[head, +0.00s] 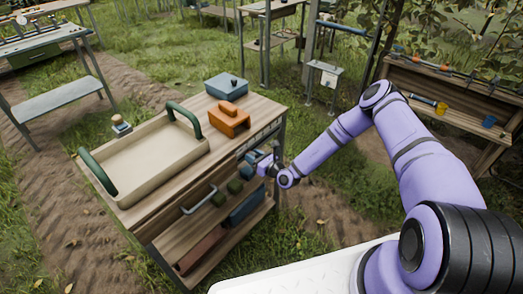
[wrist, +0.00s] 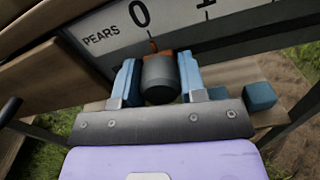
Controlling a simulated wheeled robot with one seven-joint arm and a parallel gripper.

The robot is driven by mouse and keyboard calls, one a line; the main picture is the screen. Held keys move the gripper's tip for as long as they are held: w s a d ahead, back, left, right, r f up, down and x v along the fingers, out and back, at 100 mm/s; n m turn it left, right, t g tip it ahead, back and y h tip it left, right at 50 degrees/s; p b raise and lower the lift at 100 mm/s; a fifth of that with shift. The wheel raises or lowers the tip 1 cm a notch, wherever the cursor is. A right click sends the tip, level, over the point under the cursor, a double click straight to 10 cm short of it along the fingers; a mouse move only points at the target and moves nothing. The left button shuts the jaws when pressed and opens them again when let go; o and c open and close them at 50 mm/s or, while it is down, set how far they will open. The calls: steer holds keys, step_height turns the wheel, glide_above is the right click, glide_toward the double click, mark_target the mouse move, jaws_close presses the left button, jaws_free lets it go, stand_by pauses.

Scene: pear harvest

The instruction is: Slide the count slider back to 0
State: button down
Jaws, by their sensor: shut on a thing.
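The count slider's knob (wrist: 160,80) is a grey cylinder with an orange pointer (wrist: 153,47) above it. The pointer is close below the 0 on the pale scale plate (wrist: 110,35), which is marked PEARS. My gripper (wrist: 159,72) has its two blue fingers on either side of the knob and is shut on it. In the head view my gripper (head: 257,163) is at the right front of the wooden cart (head: 165,215), and the slider knob is too small to make out there.
On the cart top stand a cream tray (head: 145,165) with green handles, an orange caddy (head: 229,120) and a blue-grey box (head: 227,84). A metal handle (head: 198,203) sticks out from the cart front near my gripper. A lower shelf holds a blue bin (head: 247,206).

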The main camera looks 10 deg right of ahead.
steer(key=shift+s+a, duration=0.2)
steer(key=shift+a, duration=0.05)
steer(key=c, duration=0.7)
jaws_free()
steer(key=shift+s+d, duration=0.2)
steer(key=v, duration=1)
steer(key=shift+s, duration=0.1)
